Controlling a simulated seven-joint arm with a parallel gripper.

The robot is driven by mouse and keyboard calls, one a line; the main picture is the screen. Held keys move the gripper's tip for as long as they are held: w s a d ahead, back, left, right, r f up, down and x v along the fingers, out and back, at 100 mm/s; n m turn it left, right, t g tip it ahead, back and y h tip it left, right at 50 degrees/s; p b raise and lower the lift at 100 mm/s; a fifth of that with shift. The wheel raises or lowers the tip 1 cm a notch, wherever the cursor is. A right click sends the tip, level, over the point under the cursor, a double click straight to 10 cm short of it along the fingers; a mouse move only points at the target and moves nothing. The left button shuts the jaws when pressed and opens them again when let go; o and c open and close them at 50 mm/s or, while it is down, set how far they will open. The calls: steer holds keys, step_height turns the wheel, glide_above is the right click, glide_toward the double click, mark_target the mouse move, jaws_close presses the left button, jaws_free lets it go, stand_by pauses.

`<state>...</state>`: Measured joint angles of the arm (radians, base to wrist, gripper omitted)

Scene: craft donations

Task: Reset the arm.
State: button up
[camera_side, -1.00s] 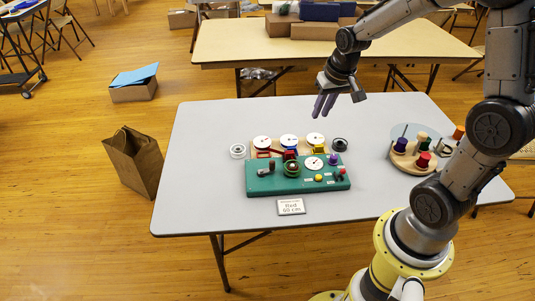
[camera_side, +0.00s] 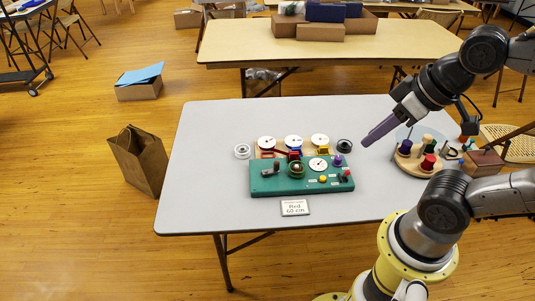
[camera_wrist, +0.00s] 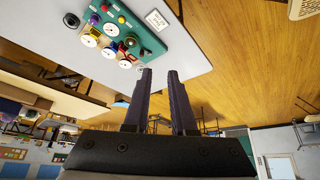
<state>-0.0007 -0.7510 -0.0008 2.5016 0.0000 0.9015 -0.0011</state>
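My gripper (camera_side: 366,142) is in the air over the right half of the grey table (camera_side: 200,150) in the side view, with its purple-grey fingers pointing down and to the left. In the wrist view, my gripper (camera_wrist: 159,74) shows two dark fingers apart with nothing between them, so it is open and empty. The fingers overlap in the side view. The wrist view is tilted, with the table at the upper left.
A green board (camera_side: 262,187) with dials, knobs and spools sits mid-table, with a card (camera_side: 295,208) in front. A round wooden stand (camera_side: 405,168) holds spools at the right, near my arm. The table's left side is clear. A paper bag (camera_side: 145,160) stands on the floor.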

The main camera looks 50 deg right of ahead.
steer(key=shift+o, duration=1.3)
steer(key=w, duration=0.1)
steer(key=w+a+r+t, duration=0.1)
steer(key=w, duration=0.1)
steer(key=w+r+t, duration=0.1)
steer(key=shift+w+a+n+y, duration=0.2)
steer(key=shift+w+n+y, duration=0.1)
steer(key=shift+y, duration=0.1)
steer(key=w+d+f+m, duration=0.2)
steer(key=w+d+f, duration=0.1)
steer(key=w, duration=0.5)
steer(key=m+g+h, duration=0.3)
steer(key=m+g, duration=0.2)
steer(key=m, duration=0.3)
glide_above(348, 172)
steer(key=f, duration=2.2)
steer(key=shift+d+f, duration=0.2)
steer(key=shift+f, duration=0.05)
steer(key=shift+w+f, duration=0.1)
steer(key=shift+f, duration=3.55)
